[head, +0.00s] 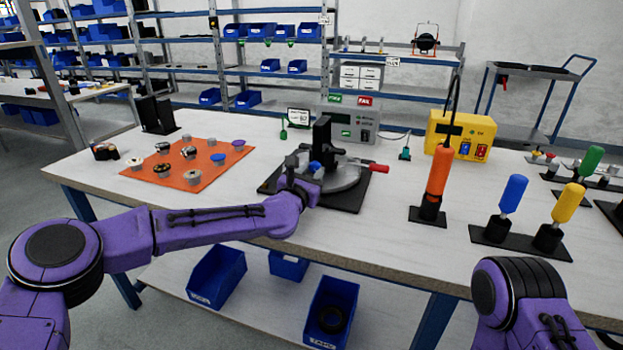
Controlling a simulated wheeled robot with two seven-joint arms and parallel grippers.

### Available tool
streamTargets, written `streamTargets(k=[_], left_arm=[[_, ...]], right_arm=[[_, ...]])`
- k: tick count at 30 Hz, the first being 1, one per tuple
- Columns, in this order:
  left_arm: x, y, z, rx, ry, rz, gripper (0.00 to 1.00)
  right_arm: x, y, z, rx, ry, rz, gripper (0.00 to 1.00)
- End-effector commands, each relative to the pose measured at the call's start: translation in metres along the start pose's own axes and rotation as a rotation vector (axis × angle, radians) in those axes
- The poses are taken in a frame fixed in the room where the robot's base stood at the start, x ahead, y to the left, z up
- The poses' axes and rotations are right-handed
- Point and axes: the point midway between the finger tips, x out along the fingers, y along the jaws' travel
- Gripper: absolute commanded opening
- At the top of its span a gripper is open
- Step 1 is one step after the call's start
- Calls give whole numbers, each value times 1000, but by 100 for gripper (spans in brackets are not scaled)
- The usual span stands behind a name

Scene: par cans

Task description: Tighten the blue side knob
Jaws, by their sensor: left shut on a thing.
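The blue side knob (315,166) shows as a small blue spot on a fixture with a round grey metal body (345,178) and a black upright block (322,140). The fixture stands on a black base plate (347,201) on the bench. A red handle (379,168) sticks out at its right. My left gripper (300,177) reaches the fixture's near left side and is shut at the blue knob; its fingertips are small and partly hidden by my wrist. My right arm shows at the lower right, but its gripper is out of view.
An orange mat (175,182) with several small parts lies left on the bench (400,235). An orange driver (438,175) stands at the right, beside blue (512,193) and yellow (567,203) handled tools. Behind are a grey box (347,124) and a yellow box (463,133).

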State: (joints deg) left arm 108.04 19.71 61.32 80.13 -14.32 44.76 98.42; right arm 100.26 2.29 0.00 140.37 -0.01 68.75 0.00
Motion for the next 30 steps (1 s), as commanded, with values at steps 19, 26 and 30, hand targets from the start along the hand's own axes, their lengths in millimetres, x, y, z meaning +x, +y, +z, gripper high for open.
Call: streamTargets(k=[19,26,30], left_arm=[[0,-1,0,27,1,-1,59],[-24,0,0,25,2,-2,59],[-57,0,0,25,1,-2,59]], right_arm=[[0,0,0,0,0,0,43],[2,0,1,0,0,0,43],[4,0,2,0,0,0,43]])
